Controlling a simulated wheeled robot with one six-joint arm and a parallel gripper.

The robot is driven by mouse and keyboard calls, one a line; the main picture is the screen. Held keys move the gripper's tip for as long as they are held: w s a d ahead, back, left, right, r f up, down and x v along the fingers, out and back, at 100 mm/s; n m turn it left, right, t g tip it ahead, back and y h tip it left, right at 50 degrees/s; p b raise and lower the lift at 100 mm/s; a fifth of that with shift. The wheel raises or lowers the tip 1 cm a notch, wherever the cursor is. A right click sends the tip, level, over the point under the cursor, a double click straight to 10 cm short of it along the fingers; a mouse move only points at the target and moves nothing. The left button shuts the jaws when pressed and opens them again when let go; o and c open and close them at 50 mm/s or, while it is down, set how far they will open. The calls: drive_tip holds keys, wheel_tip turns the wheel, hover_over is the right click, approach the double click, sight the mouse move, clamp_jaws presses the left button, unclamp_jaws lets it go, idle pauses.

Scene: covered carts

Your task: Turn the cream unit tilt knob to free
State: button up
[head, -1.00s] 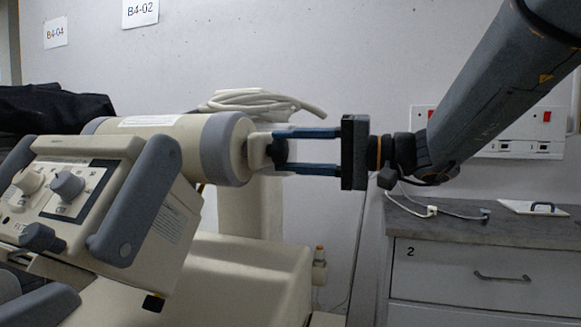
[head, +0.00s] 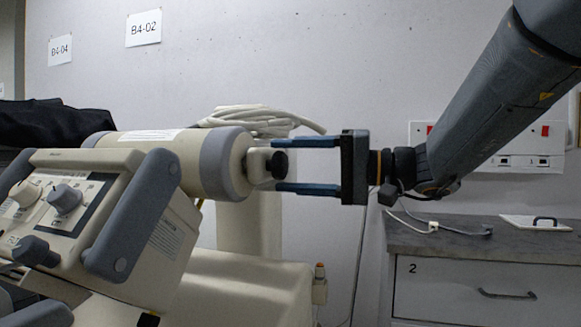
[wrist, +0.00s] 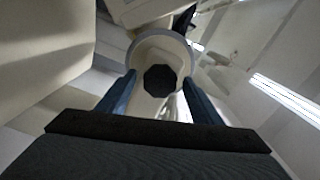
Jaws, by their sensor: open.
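The cream unit (head: 170,163) is at the left in the head view, with a grey-banded cylinder. A small black knob (head: 279,164) sits on a cream bracket at the cylinder's right end. In the wrist view the black knob (wrist: 161,80) looks many-sided and lies between the fingers. My gripper (head: 281,166) is open, with its two blue fingers above and below the knob in the head view. Gaps show between the knob and both fingers. Any marking for the knob's position is not visible.
A tilted control panel (head: 62,205) with grey knobs and a grey handle (head: 132,217) is at the lower left. A coiled cream cable (head: 262,120) lies behind the cylinder. A drawer cabinet (head: 470,285) stands at the right. Clear space lies below my gripper.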

drive_tip(key=v, duration=0.8)
drive_tip(key=shift+a, duration=0.1)
drive_tip(key=s+a+f+g+h, duration=0.2)
drive_tip(key=s+f+g+h, duration=0.15)
drive_tip(key=s+f, duration=0.4)
drive_tip(key=s+a+f+n+g+h, duration=0.15)
drive_tip(key=s+f+h, duration=0.25)
drive_tip(key=f, duration=0.6)
drive_tip(key=s+a+f+m+g+h, duration=0.1)
drive_tip(key=s+a+f+g+h, duration=0.3)
drive_tip(key=f, duration=0.5)
drive_tip(key=s+d+f+n+t+h, duration=0.3)
drive_tip(key=s+d+f+h, duration=0.15)
drive_tip(key=d+f, duration=0.25)
drive_tip(key=d+r+m+h+p, duration=0.1)
drive_tip(key=d+r+p, duration=0.8)
drive_tip(key=p, duration=0.9)
drive_tip(key=shift+r+m, duration=0.4)
drive_tip(key=shift+m, duration=0.45)
